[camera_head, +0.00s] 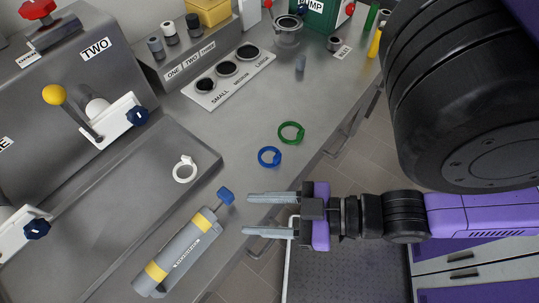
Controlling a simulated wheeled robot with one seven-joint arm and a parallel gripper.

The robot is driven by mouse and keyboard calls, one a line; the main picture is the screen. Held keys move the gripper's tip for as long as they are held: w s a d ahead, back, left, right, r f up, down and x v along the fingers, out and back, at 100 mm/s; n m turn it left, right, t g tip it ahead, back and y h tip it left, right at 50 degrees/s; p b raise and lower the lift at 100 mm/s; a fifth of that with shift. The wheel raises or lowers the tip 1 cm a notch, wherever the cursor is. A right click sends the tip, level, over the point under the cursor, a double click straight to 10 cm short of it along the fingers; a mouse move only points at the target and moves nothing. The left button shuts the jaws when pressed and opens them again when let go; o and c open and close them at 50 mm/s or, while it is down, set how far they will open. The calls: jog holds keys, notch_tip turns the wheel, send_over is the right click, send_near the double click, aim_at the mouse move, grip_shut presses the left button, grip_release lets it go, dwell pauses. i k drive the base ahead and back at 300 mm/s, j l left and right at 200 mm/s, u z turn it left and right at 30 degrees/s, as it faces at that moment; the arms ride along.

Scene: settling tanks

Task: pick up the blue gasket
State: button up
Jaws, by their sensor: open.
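The blue gasket (269,157) is a small ring with a tab, lying flat on the grey bench top near its front edge. A green gasket (291,132) of similar shape lies just beyond it, up and to the right. A white gasket (184,169) lies to the left on a raised grey surface. My gripper (268,215) comes in from the right, below the blue gasket in the picture. Its two fingers are parallel, apart and empty, pointing left. The gripper is not touching the gasket; its exact height above the bench is hard to tell.
A grey cylinder with yellow bands and a blue knob (184,252) lies left of my fingers. A white plate with holes marked small, medium and large (218,97) is farther back. A valve with a yellow-ball lever (54,95) stands left. The bench around the blue gasket is clear.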

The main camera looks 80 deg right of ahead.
aim_at(277, 158)
jog(key=z, duration=1.25)
jog(key=k+j+u, duration=0.1)
jog(key=k, duration=0.4)
jog(key=k+j+u, duration=0.1)
jog(key=k+j, duration=0.15)
jog(key=k, duration=0.25)
